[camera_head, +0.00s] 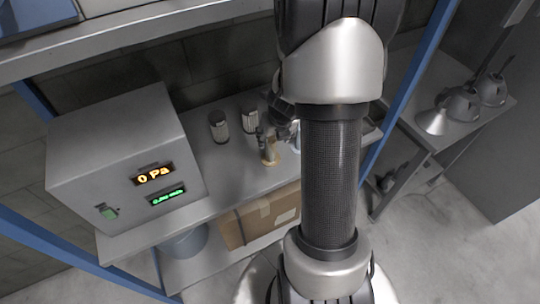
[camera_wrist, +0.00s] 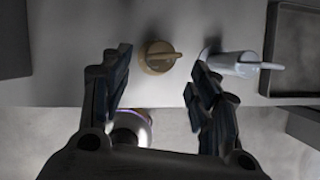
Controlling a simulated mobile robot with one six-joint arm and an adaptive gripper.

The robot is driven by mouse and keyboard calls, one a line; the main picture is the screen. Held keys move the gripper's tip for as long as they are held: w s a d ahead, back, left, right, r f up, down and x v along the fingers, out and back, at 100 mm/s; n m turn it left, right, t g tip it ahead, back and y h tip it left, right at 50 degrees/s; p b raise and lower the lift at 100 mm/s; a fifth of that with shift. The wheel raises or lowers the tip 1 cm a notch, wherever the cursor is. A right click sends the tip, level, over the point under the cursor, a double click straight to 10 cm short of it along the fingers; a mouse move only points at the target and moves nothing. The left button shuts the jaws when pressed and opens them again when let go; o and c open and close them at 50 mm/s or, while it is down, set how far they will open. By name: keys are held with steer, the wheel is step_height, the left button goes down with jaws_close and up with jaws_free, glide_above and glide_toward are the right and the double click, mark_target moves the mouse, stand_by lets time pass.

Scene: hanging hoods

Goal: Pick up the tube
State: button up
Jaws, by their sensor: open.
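The other is a pale blue-white cylinder with a thin stem (camera_wrist: 235,65), mostly hidden behind my arm in the head view. My gripper (camera_wrist: 160,78) is open and empty. The tan piece appears between and beyond its fingertips; the pale one appears just beyond the right finger. Contact is not visible.
A grey box with lit displays (camera_head: 125,160) stands on the shelf's left. Two capped jars (camera_head: 219,126) (camera_head: 250,120) stand behind the tan piece. A dark tray (camera_wrist: 293,45) lies to the right. A cardboard box (camera_head: 250,222) is below. Metal hoods (camera_head: 433,121) rest on the right table.

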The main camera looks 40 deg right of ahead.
mark_target(271, 145)
steer(key=b+x, duration=0.1)
steer(key=x, duration=0.2)
steer(key=b+x, duration=0.4)
steer(key=x, duration=0.1)
steer(key=shift+s+f, duration=0.1)
steer(key=shift+f, duration=0.1)
steer(key=shift+r, duration=0.15)
steer(key=shift+a, duration=0.1)
steer(key=shift+c, duration=0.6)
steer(key=c, duration=1.2)
